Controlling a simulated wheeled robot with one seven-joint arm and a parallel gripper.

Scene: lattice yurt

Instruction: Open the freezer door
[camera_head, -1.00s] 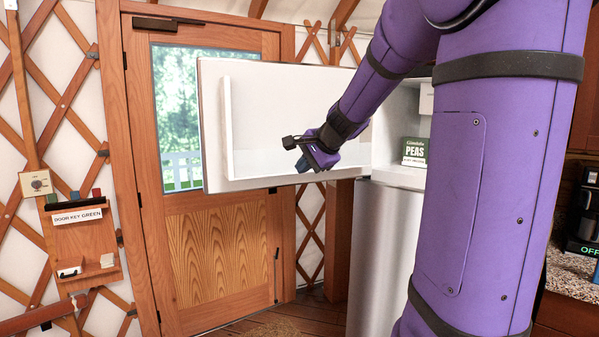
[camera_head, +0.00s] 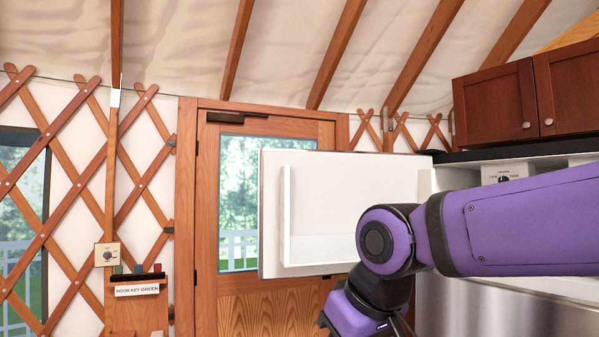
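The freezer door (camera_head: 338,205) stands swung wide open, out to the left of the freezer, in front of the wooden entrance door. Its white inner side with a raised door shelf faces me. The freezer compartment (camera_head: 462,178) shows as a strip of white interior above my arm. Most of its inside is hidden behind my arm. My purple arm crosses from the right and bends down at a round dark joint in front of the door's lower right part. My gripper's fingers are not visible; the arm's end runs out at the bottom edge.
The steel lower fridge front (camera_head: 500,308) is below my arm. Dark wooden cabinets (camera_head: 530,100) hang above. The wooden entrance door (camera_head: 262,312) is behind the freezer door. A key rack labelled DOOR KEY GREEN (camera_head: 138,290) hangs on the lattice wall at left.

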